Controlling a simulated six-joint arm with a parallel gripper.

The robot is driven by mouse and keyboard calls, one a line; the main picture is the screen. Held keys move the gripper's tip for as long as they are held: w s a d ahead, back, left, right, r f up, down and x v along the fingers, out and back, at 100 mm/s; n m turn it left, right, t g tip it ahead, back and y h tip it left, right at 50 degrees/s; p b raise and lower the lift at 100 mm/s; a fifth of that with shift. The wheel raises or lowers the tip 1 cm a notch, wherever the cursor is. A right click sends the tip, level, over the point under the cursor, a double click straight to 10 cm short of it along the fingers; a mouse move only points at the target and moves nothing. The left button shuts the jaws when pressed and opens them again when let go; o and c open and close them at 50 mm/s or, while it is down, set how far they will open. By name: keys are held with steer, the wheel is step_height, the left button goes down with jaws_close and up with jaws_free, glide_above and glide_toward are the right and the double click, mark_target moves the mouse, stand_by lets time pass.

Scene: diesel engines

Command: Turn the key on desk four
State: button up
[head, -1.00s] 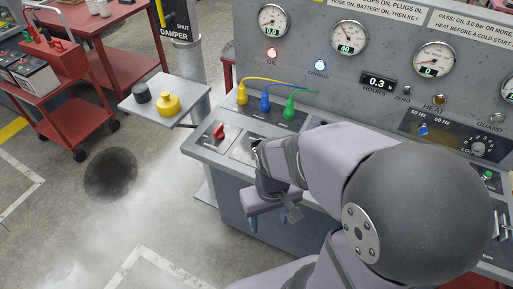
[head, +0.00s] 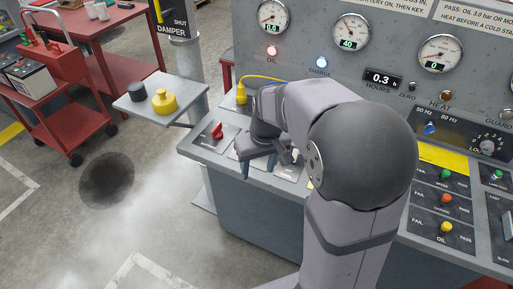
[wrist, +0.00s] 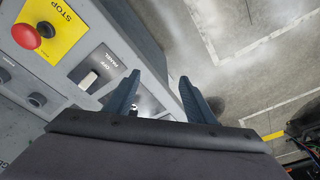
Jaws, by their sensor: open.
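My gripper (head: 258,168) is over the left part of the grey control desk (head: 195,148), seen past my arm in the head view. In the wrist view my gripper (wrist: 158,76) is open, with its two blue-grey fingers apart and nothing seen held. A small bright metal piece (wrist: 146,104) shows beside the left finger at the desk's edge, partly hidden; I cannot tell if it is the key. No key shows clearly in either view. A switch by the words PANEL and OFF (wrist: 90,80) lies left of the fingers.
A red stop button (wrist: 26,37) on a yellow plate is in the wrist view. A red-handled switch (head: 217,131) is left of my gripper. Gauges and lamps line the upright panel (head: 310,70). A side shelf (head: 140,108) holds yellow and dark weight-like pieces. Haze drifts over the floor.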

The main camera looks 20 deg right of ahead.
steer(key=w+d+t+b, duration=0.1)
steer(key=w+d+b, duration=0.15)
steer(key=w, duration=0.45)
steer(key=w+d+t+b, duration=0.1)
steer(key=w+d+b, duration=0.15)
steer(key=w, duration=0.45)
steer(key=shift+n, duration=0.3)
steer(key=shift+d+p+x, duration=0.15)
steer(key=shift+p+x, duration=0.3)
steer(key=shift+x, duration=1.45)
steer(key=shift+d+p+x, duration=0.15)
steer(key=shift+p+x, duration=0.3)
steer(key=shift+x, duration=1.45)
steer(key=shift+w, duration=0.15)
steer(key=c, duration=1)
steer(key=shift+c, duration=0.2)
